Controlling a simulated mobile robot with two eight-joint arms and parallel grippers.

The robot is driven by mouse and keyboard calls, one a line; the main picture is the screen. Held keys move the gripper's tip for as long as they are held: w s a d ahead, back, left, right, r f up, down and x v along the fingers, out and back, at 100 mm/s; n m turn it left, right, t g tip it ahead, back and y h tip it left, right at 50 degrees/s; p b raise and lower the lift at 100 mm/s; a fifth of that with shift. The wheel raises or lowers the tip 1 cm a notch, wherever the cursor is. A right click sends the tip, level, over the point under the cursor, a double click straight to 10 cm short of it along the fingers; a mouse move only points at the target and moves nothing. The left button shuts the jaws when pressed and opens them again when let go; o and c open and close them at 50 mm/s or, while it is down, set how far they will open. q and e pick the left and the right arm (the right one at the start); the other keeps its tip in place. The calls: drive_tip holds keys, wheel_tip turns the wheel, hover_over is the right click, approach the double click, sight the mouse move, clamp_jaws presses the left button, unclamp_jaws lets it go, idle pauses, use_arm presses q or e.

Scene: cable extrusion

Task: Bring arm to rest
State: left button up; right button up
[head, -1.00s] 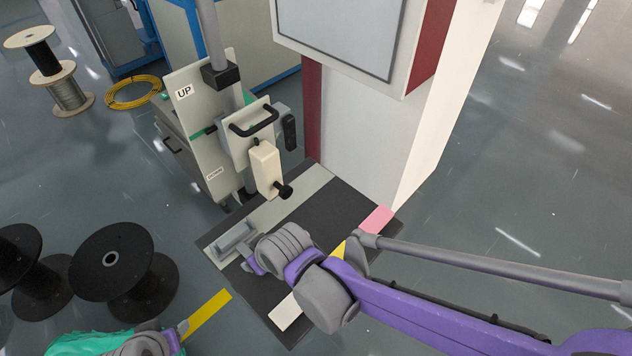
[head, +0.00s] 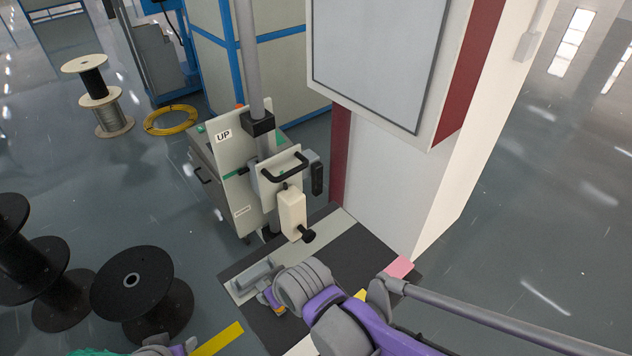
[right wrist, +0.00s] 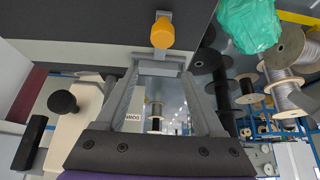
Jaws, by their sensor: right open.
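My right arm, purple and grey, comes in from the right in the head view. Its gripper (head: 262,296) is low over the dark base plate beside a grey block (head: 255,278). In the right wrist view the two grey fingers (right wrist: 163,82) stand apart with nothing held between them. An orange knob (right wrist: 162,33) shows beyond them. My left arm shows only as a grey and purple end (head: 170,347) at the bottom edge of the head view, and its fingers are too cut off to judge.
A machine with an UP plate (head: 225,160) and black handle (head: 284,166) stands behind the base plate, beside a tall white cabinet (head: 385,165). Black spools (head: 140,290) stand at left. Green plastic (right wrist: 250,25) lies near spools. Floor at right is clear.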

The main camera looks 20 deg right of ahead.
drive_tip(key=s+d+m+h, duration=0.1)
drive_tip(key=s+d+m, duration=0.1)
drive_tip(key=d, duration=0.5)
drive_tip(key=s+d+r+m+h, duration=0.1)
drive_tip(key=s+d+m, duration=0.1)
drive_tip(key=s+d, duration=0.3)
drive_tip(key=d, duration=0.2)
drive_tip(key=shift+s+d+r, duration=0.25)
drive_tip(key=shift+d, duration=0.1)
drive_tip(key=shift+s, duration=0.1)
idle(0.7)
